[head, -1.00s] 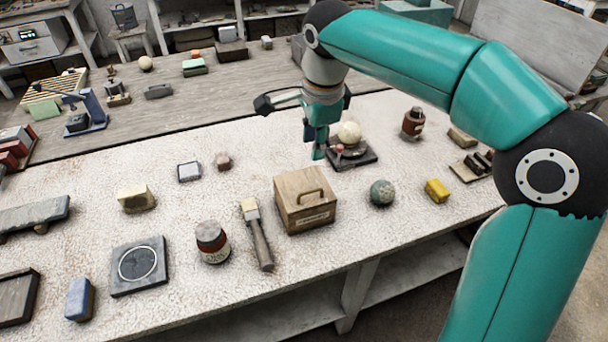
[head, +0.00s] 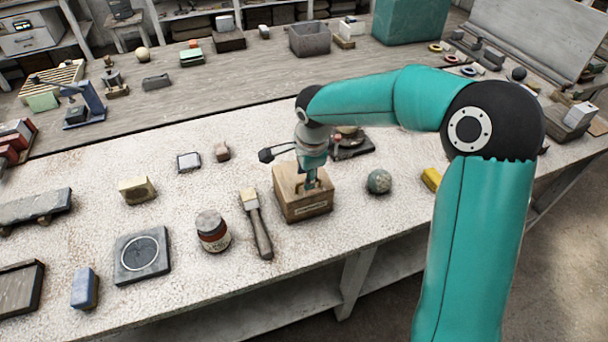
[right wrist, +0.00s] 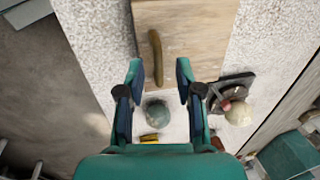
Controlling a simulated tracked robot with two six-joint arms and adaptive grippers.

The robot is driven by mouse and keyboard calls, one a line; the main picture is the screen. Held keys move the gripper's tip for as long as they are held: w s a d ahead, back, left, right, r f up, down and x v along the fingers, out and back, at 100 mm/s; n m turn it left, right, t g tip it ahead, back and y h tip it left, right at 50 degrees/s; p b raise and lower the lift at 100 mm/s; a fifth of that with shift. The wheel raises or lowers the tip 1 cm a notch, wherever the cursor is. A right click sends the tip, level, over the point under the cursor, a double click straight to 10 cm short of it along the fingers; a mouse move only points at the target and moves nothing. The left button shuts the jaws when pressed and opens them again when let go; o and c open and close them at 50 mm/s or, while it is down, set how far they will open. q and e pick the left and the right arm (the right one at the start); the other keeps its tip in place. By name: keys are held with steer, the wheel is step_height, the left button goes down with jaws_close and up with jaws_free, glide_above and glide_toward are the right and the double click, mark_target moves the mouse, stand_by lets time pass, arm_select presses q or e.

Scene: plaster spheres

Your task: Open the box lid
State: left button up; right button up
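The wooden box (head: 303,210) stands closed on the pale speckled tabletop, near its front edge. My right gripper (head: 311,184) is right over the box lid and hides much of its top and handle in the head view. In the right wrist view the flat lid (right wrist: 200,35) fills the top middle, with its bar handle (right wrist: 155,50) running lengthwise. The right gripper (right wrist: 160,68) is open there, its two fingertips apart, with the near end of the handle showing between them. Whether they touch anything is unclear. My left gripper is out of view.
A dark stand with a pale sphere (right wrist: 238,113) is behind the box.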

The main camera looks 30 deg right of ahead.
steer(key=shift+f, duration=0.6)
jaws_close()
